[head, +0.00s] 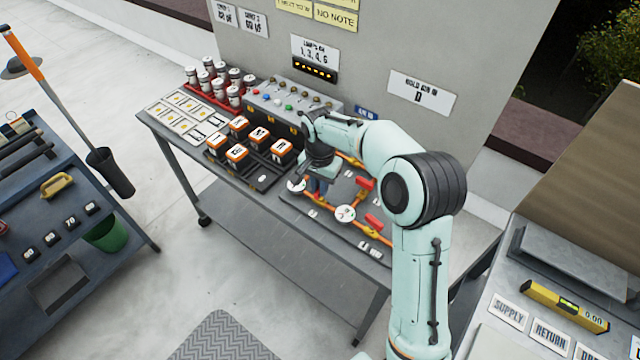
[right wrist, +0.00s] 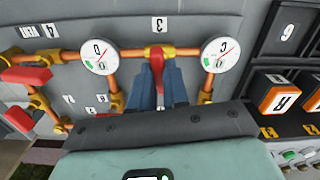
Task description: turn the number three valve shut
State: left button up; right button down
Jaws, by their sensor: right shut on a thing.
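My right gripper (head: 318,185) reaches down over the orange pipework on the cart. In the right wrist view my right gripper (right wrist: 158,88) is shut on a red valve handle (right wrist: 156,62), one finger on each side. This valve sits on the pipe between two round white gauges (right wrist: 99,56) (right wrist: 221,54). A label reading 3, upside down here, stands beside it (right wrist: 159,25). In this view the handle appears to run across the pipe. In the head view the arm and gripper hide most of this valve. My left gripper is not in view.
Other red handles (head: 365,184) (head: 373,221) and a gauge (head: 345,213) stand close by on the pipe panel. Orange-topped blocks (head: 260,137) and a switch box (head: 300,98) are left of the arm. A wall sign (head: 315,52) lists "1, 3, 4, 6".

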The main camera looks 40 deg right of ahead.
jog(key=shift+m, duration=0.6)
jog(key=c, duration=1.1)
grip_release()
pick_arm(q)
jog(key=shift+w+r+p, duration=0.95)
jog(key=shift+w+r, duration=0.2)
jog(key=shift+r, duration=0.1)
pick_arm(e)
notch_tip(320, 180, up, 13)
jog(key=shift+r, duration=0.2)
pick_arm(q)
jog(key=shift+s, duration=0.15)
pick_arm(e)
jog(key=shift+s+a+f, duration=0.1)
